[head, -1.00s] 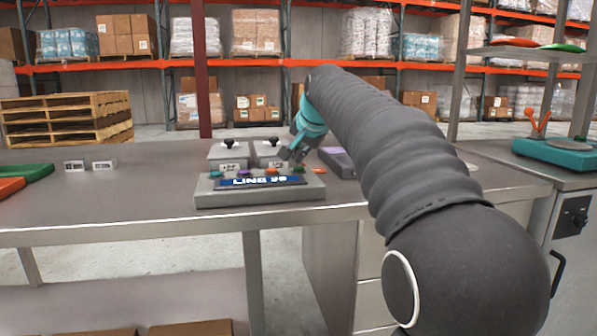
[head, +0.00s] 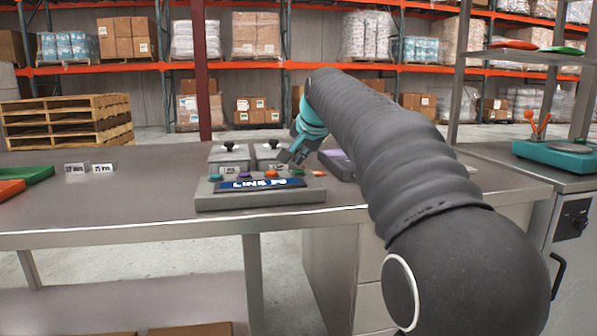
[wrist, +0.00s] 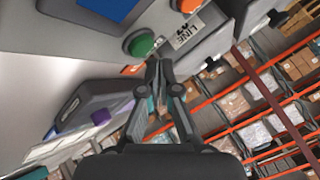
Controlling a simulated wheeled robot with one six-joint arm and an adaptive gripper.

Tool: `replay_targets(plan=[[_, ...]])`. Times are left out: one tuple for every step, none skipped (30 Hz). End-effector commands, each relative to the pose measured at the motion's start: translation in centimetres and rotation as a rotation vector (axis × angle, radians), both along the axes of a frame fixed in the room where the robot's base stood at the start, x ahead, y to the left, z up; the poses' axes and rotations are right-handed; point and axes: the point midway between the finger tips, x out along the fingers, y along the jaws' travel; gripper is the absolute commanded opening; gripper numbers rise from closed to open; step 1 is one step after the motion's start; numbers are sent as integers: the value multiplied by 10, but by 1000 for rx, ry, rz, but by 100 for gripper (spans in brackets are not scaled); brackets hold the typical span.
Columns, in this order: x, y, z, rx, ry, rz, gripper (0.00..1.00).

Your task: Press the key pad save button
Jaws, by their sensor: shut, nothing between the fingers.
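The grey key pad (head: 240,198) sits on the steel bench, with a blue display strip (head: 262,184) and several coloured buttons along its top: teal, purple, orange (head: 272,173) and green (head: 298,172). No save label is readable on them. My gripper (head: 284,158) is shut and empty, just behind and above the pad's right half. In the wrist view, the shut fingertips (wrist: 158,66) point at a grey panel edge close to a green button (wrist: 140,43), apart from it in the picture.
Two grey boxes with black knobs (head: 229,157) stand behind the pad. A grey and purple device (head: 338,160) lies to the right, partly behind my arm. Small label blocks (head: 104,168) and a green tray (head: 28,174) are on the left. The bench between is clear.

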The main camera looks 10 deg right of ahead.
Motion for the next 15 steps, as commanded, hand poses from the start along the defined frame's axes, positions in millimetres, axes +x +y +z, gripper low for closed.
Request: replay_targets(plan=[[0,0,0,0,0,0,0],[0,0,0,0,0,0,0],[0,0,0,0,0,0,0],[0,0,0,0,0,0,0],[0,0,0,0,0,0,0],[0,0,0,0,0,0,0],[0,0,-1,0,0,0,0],[0,0,-1,0,0,0,0],[0,0,-2,0,0,0,0],[0,0,-3,0,0,0,0],[0,0,-4,0,0,0,0],[0,0,-5,0,0,0,0],[0,0,-6,0,0,0,0],[0,0,-7,0,0,0,0],[0,0,-8,0,0,0,0]])
